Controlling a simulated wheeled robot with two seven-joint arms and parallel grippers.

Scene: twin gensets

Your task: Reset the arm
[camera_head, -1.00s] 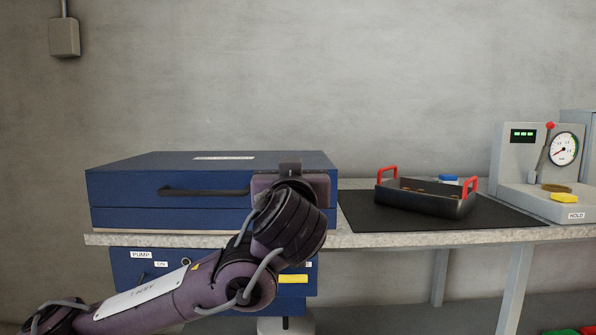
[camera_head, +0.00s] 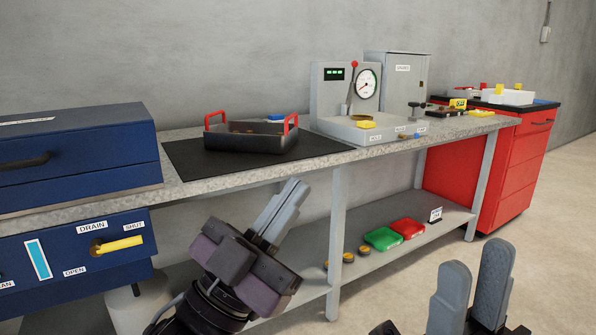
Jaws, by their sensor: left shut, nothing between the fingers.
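My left gripper (camera_head: 281,207) is in front of the bench, below its front edge, pointing up and to the right. Its grey fingers are together with nothing between them. Its dark purple wrist comes in from the bottom. My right gripper (camera_head: 472,278) is at the bottom right, pointing up. Its two grey fingers stand apart with a gap and hold nothing. Neither gripper touches the bench or anything on it, as far as I can see.
The bench (camera_head: 228,181) bears a blue case (camera_head: 105,134), a black tray with red handles (camera_head: 250,141) on a dark mat (camera_head: 187,161), and a gauge unit (camera_head: 330,100). A lower shelf (camera_head: 395,258) holds red and green trays. A red cabinet (camera_head: 515,165) stands right. Floor at right is clear.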

